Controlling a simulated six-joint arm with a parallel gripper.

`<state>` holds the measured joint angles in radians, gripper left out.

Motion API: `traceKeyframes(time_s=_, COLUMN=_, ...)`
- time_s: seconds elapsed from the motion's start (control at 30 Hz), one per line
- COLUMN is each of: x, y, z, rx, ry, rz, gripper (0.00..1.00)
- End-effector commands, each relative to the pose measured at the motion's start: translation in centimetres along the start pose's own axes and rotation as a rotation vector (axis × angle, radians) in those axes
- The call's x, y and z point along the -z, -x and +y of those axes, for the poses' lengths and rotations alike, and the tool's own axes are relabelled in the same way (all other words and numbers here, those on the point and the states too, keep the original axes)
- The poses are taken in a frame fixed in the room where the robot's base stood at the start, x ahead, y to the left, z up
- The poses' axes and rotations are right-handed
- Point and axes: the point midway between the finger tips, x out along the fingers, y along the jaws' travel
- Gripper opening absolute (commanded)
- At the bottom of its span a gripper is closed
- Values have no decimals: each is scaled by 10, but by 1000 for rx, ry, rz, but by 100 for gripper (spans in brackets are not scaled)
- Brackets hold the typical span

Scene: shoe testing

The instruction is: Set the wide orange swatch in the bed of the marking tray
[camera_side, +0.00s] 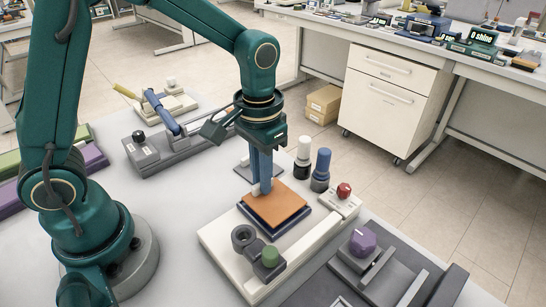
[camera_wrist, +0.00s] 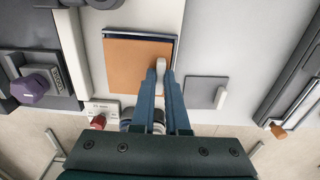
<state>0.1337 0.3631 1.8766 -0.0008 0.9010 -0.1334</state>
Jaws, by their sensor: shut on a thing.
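The wide orange swatch (camera_side: 275,206) lies flat over a dark blue-edged bed (camera_side: 288,231) on a pale base (camera_side: 222,240), which appears to be the marking tray. The swatch also shows in the wrist view (camera_wrist: 135,62), where a dark blue strip (camera_wrist: 175,50) is visible along its right and far edges. My gripper (camera_side: 262,188) points down at the swatch's back-left edge, its blue fingers shut on the swatch's white tab (camera_wrist: 160,66). I cannot tell whether the swatch touches the bed or hangs just above it.
A grey swatch (camera_wrist: 206,92) with a white tab lies beside the tray. Near the bed stand a blue-topped bottle (camera_side: 321,168), a white-topped bottle (camera_side: 303,155), a red knob (camera_side: 344,190) and a green knob (camera_side: 270,256). A purple-knobbed device (camera_side: 362,242) sits at the right.

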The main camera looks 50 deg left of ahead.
Motion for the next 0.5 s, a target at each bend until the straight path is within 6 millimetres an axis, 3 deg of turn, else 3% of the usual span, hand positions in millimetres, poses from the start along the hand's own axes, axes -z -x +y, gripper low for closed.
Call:
traceKeyframes(time_s=0.1, x=0, y=-10, z=0, rx=0, ry=0, rz=-2, gripper=0)
traceKeyframes(time_s=0.47, x=0, y=-13, z=0, rx=0, ry=0, rz=0, gripper=0)
traceKeyframes(time_s=0.5, x=0, y=-13, z=0, rx=0, ry=0, rz=1, gripper=20)
